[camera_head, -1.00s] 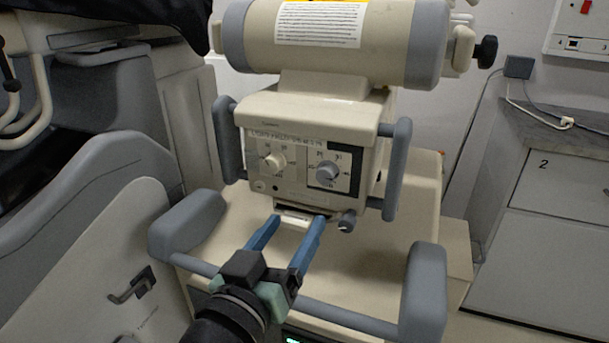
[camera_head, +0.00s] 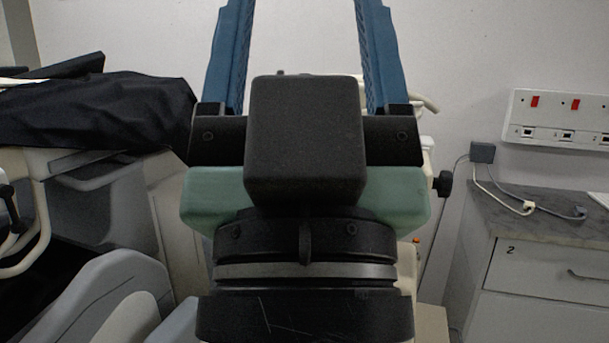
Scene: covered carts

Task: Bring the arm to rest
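My gripper (camera_head: 305,50) fills the middle of the head view, close to the camera and pointing up. Its two blue fingers stand wide apart, with only white wall showing between them. The fingertips run past the top edge of the picture. The gripper's black and green body and the wrist below it hide most of the cream machine behind. Only a black knob (camera_head: 443,184) and small cream parts of that machine show at its right side.
A black cover (camera_head: 100,110) lies over grey and cream equipment at the left. At the right stand a drawer cabinet (camera_head: 540,262) with a grey top and a wall panel (camera_head: 562,118) with red switches. A socket box (camera_head: 483,152) with cables is on the wall.

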